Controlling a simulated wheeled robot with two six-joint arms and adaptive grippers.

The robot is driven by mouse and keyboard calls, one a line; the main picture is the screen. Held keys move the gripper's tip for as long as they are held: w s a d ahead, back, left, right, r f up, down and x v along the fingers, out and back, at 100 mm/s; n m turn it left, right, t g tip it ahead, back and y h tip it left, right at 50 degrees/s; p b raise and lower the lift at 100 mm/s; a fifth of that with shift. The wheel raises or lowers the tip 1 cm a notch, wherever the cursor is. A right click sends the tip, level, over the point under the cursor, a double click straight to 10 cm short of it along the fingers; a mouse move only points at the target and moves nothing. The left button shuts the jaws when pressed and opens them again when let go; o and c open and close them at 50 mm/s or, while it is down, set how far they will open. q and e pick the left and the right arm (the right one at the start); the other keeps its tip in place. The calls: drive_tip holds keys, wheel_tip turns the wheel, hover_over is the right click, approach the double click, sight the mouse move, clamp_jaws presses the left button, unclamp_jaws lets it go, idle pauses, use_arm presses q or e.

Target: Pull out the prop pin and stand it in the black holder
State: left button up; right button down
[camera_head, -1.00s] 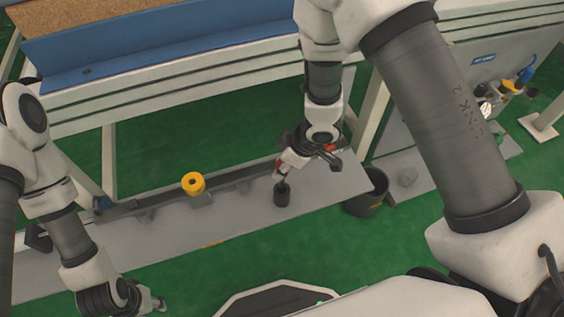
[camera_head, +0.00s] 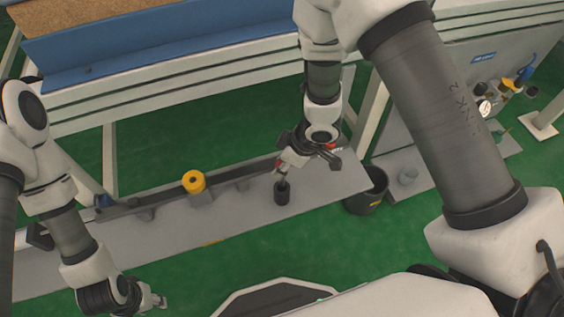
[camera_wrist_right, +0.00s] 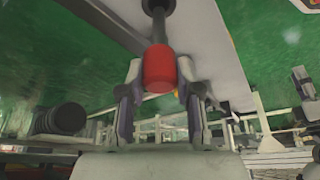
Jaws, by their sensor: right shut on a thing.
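The prop pin has a red handle (camera_wrist_right: 160,68) and a dark shaft (camera_wrist_right: 158,34). My right gripper (camera_head: 280,169) is shut on the red handle, with a finger on either side of it in the right wrist view (camera_wrist_right: 160,85). The black holder (camera_head: 282,195) is a short dark cylinder on the grey ledge, directly below my right gripper. In the right wrist view the shaft runs to the dark holder (camera_wrist_right: 158,5) at the top edge. Its lower end is not visible; I cannot tell how deep it sits. My left gripper (camera_head: 158,301) is low at the left, away from these; its jaw state is unclear.
A yellow knob (camera_head: 194,182) stands on the grey ledge (camera_head: 235,219) left of the holder. The white-and-blue bench (camera_head: 180,80) runs behind. Green floor is clear in front.

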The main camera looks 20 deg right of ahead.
sight(282, 179)
idle(0.3)
drive_tip(key=shift+p, duration=0.3)
idle(0.5)
drive_tip(key=shift+r+p, duration=0.1)
drive_tip(key=shift+p, duration=0.2)
drive_tip(key=shift+f+b, duration=2.4)
drive_tip(key=shift+f, duration=1.4)
drive_tip(key=c, duration=0.7)
unclamp_jaws()
drive_tip(key=shift+r, duration=0.1)
